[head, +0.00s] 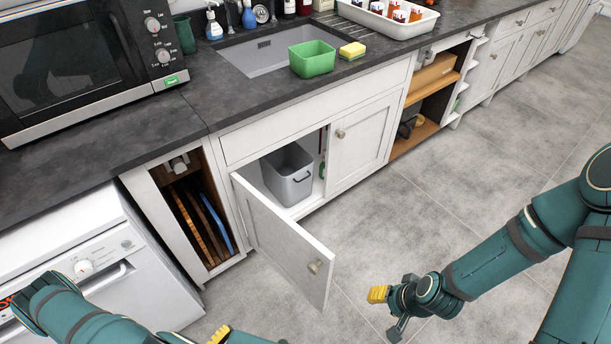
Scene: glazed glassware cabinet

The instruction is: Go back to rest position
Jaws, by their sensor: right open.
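My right gripper (388,311) is open and empty. It is over the grey floor, to the right of the open cabinet door (285,240), and apart from the door's knob. My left gripper (220,335) shows only in part at the bottom edge, with one yellow fingertip visible. The rest of it is cut off, so its opening is hidden. My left arm runs along the bottom left, in front of the white appliance.
The sink cabinet's left door stands open, showing a grey bin (288,178) inside. A white dishwasher (120,265) is at the left. The counter holds a microwave (75,60), a green tub (312,58), a sponge (352,51) and a white tray (388,22).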

